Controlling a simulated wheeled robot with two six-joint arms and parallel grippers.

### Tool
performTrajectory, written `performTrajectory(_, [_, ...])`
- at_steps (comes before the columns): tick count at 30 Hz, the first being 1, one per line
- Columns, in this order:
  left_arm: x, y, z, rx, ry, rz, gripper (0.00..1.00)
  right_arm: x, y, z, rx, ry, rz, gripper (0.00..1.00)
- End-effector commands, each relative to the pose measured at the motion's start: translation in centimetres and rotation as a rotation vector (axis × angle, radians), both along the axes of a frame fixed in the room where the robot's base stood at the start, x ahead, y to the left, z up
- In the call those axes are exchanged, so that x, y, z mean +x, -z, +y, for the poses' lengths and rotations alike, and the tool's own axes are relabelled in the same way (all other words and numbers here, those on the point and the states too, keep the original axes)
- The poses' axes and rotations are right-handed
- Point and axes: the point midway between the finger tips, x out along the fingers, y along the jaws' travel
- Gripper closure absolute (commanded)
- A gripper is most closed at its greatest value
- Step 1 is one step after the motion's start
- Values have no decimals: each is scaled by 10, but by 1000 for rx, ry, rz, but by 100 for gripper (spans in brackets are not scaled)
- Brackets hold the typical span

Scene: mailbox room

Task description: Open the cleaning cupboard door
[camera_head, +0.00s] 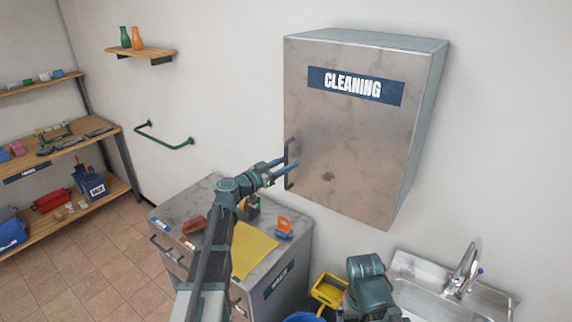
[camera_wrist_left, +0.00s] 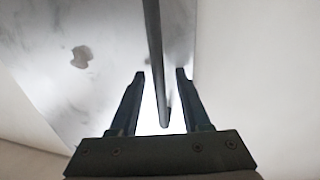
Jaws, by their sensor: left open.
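The metal cleaning cupboard (camera_head: 350,150) hangs on the wall, with a blue "CLEANING" label (camera_head: 352,85) on its door. The door looks closed. Its dark vertical bar handle (camera_head: 289,180) is at the door's lower left edge. My left gripper (camera_head: 286,163) is at this handle, with its blue fingers open. In the left wrist view the handle (camera_wrist_left: 154,50) runs between the two open fingertips of the left gripper (camera_wrist_left: 161,74), and I see no finger closed on it. The door surface (camera_wrist_left: 100,40) lies behind the handle. My right gripper is not seen.
A metal drawer cabinet (camera_head: 188,200) stands below, with a yellow cloth (camera_head: 252,248) and small tools on top. A sink with a tap (camera_head: 464,268) is at lower right. A green rail (camera_head: 163,137) and a small shelf (camera_head: 141,54) are on the wall left of the cupboard.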

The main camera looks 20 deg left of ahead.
Motion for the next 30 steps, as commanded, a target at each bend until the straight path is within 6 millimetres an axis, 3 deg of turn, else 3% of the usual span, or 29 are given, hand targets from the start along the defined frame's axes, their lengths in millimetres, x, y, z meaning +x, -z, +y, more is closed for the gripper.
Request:
performTrajectory(9, [2, 0, -1, 0, -1, 0, 53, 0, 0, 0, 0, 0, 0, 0])
performTrajectory(17, [2, 0, -1, 0, 0, 0, 98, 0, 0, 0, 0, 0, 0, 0])
performTrajectory(18, [2, 0, -1, 0, 0, 0, 100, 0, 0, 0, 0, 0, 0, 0])
performTrajectory(30, [2, 0, -1, 0, 0, 0, 100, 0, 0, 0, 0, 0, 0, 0])
